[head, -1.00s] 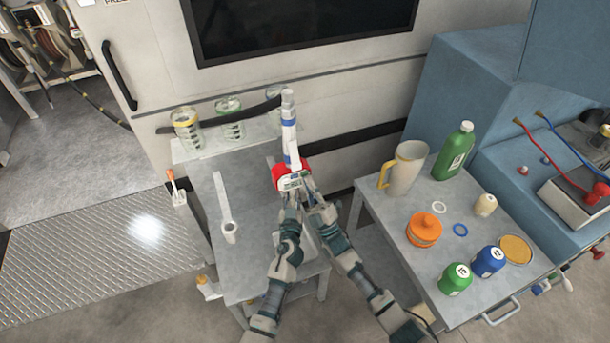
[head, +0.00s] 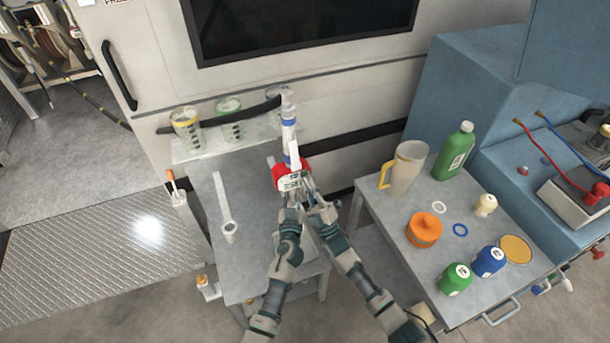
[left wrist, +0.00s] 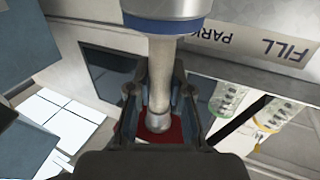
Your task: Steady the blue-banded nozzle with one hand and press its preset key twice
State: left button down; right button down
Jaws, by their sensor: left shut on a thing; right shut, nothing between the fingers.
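The blue-banded nozzle (head: 289,140) stands upright at the back of the grey bench, with a blue band near its top and a red body with a small display (head: 290,180) low down. My left gripper (head: 292,196) is at the nozzle's lower end. In the left wrist view my left gripper (left wrist: 158,110) is shut around the nozzle's pale stem (left wrist: 160,75), below a blue band (left wrist: 165,24). My right gripper (head: 310,200) is shut and empty, close beside the red body on its right. Whether it touches the preset key cannot be told; the key is too small to make out.
Several clear jars with coloured rims (head: 187,128) stand on the shelf behind the bench. A white nozzle (head: 224,205) lies on the bench at left. The right-hand cart (head: 400,225) holds a jug (head: 402,168), a green bottle (head: 455,150) and an orange tub (head: 424,230).

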jog(key=shift+s+d, duration=0.2)
jog(key=shift+s, duration=0.35)
jog(key=shift+w, duration=0.15)
jog(key=shift+w+a, duration=0.1)
jog(key=shift+w, duration=0.15)
jog(key=shift+w+a, duration=0.15)
jog(key=shift+w, duration=0.3)
dwell(0.8)
jog(key=shift+s, duration=0.1)
jog(key=shift+s+d, duration=0.3)
jog(key=shift+s, duration=0.5)
jog(key=shift+s+d, duration=0.25)
jog(key=shift+s, duration=0.55)
jog(key=shift+s+d, duration=0.3)
jog(key=shift+s, duration=0.5)
jog(key=shift+s+d, duration=0.25)
jog(key=shift+s, duration=0.55)
